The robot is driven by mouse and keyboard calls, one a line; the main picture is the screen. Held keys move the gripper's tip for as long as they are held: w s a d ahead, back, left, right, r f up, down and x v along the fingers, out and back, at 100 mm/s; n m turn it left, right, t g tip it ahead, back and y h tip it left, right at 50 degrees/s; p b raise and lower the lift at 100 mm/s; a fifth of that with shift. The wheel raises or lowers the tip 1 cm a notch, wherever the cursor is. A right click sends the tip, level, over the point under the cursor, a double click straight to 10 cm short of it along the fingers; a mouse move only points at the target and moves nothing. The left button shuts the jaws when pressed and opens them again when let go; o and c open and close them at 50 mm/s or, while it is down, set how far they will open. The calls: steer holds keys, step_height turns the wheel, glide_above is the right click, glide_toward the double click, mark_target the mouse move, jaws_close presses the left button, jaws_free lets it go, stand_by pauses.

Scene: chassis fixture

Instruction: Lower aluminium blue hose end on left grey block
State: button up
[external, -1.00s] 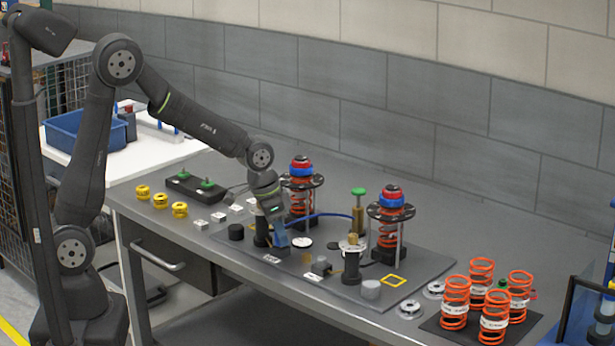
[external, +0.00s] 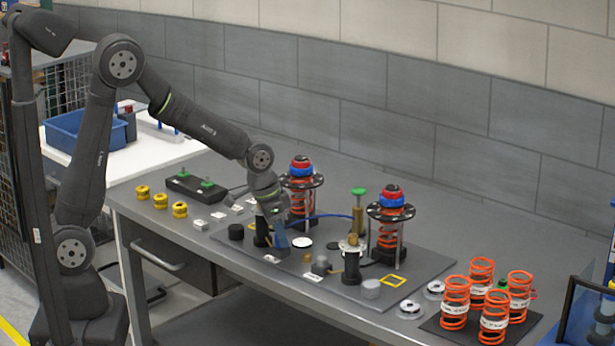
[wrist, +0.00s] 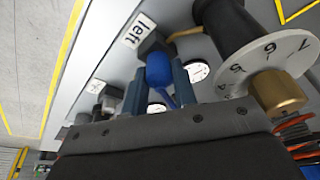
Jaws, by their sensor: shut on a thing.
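My gripper (external: 280,240) is shut on the blue hose end (wrist: 159,71), which shows between its two blue fingers (wrist: 156,90) in the wrist view. The left grey block (wrist: 152,44), dark and beside the "left" label (wrist: 138,30), is right at the hose end and partly hidden by it. I cannot tell whether they touch. In the external view the gripper hides the left block; its label (external: 271,259) shows in front. The blue hose (external: 320,216) runs right toward the brass fitting with a green knob (external: 358,206).
Another grey block (external: 320,264) with a label stands to the right on the grey plate (external: 425,272). A black post (wrist: 225,25) with a numbered white dial (wrist: 270,60) stands close to the fingers. Two spring towers (external: 391,225) rise behind. Orange springs (external: 494,310) stand at the right.

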steer(key=shift+f, duration=0.15)
steer(key=o, duration=1.1)
steer(key=shift+r, duration=3.5)
step_height(320, 180, down, 7)
steer(key=shift+r, duration=0.1)
steer(key=shift+r, duration=0.1)
